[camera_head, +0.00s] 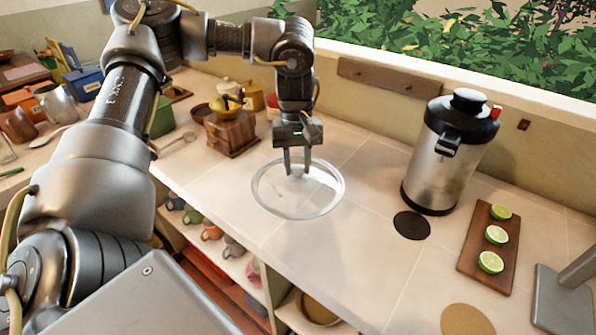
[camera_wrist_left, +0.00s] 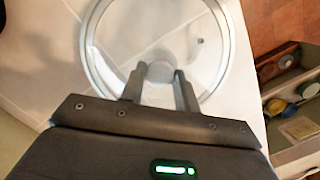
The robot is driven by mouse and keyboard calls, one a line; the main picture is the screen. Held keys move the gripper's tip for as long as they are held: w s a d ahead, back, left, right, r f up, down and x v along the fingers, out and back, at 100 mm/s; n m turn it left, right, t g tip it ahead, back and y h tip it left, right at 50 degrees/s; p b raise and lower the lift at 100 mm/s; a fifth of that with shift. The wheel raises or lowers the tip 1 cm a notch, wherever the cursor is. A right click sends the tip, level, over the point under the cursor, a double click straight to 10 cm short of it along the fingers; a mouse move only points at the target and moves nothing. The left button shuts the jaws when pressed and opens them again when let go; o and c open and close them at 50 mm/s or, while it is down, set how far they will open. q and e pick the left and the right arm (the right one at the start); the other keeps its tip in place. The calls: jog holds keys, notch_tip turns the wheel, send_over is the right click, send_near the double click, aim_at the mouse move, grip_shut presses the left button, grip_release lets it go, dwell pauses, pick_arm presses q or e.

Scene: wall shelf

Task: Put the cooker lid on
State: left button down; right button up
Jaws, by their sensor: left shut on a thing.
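A round clear glass lid (camera_head: 262,203) with a pale rim is over the tiled counter in the head view. It fills the upper middle of the left wrist view (camera_wrist_left: 88,45). My left gripper (camera_head: 298,172) points down over the lid's centre. Its two fingers (camera_wrist_left: 160,75) are on either side of the lid's round knob (camera_wrist_left: 160,71) and shut on it. I cannot tell whether the lid rests on the counter or is just above it. No open cooker is clearly seen. My right gripper is not in view.
A steel urn with a black top (camera_head: 437,160) stands right of the lid, by a black round mat (camera_head: 411,225). A wooden board (camera_head: 470,262) holds lime halves. A wooden grinder (camera_head: 231,132) stands left. Mugs (camera_head: 211,233) sit on the shelf below. The counter between lid and urn is clear.

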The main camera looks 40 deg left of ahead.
aim_at(298, 175)
pick_arm(q)
jog(key=shift+w+a+f, duration=0.1)
jog(key=shift+w+f, duration=0.15)
jog(key=shift+f, duration=0.05)
jog(key=shift+w+f, duration=0.1)
jog(key=shift+f, duration=0.05)
jog(key=shift+w+a+f, duration=0.2)
jog(key=shift+f, duration=0.1)
notch_tip(298, 175, down, 3)
jog(key=shift+w+f, duration=0.1)
jog(key=shift+f, duration=0.05)
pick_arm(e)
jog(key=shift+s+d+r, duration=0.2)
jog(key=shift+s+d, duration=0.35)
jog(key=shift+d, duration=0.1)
pick_arm(q)
jog(key=c, duration=1.4)
grip_release()
jog(key=shift+f, duration=0.1)
jog(key=o, duration=0.4)
jog(key=shift+c, duration=0.2)
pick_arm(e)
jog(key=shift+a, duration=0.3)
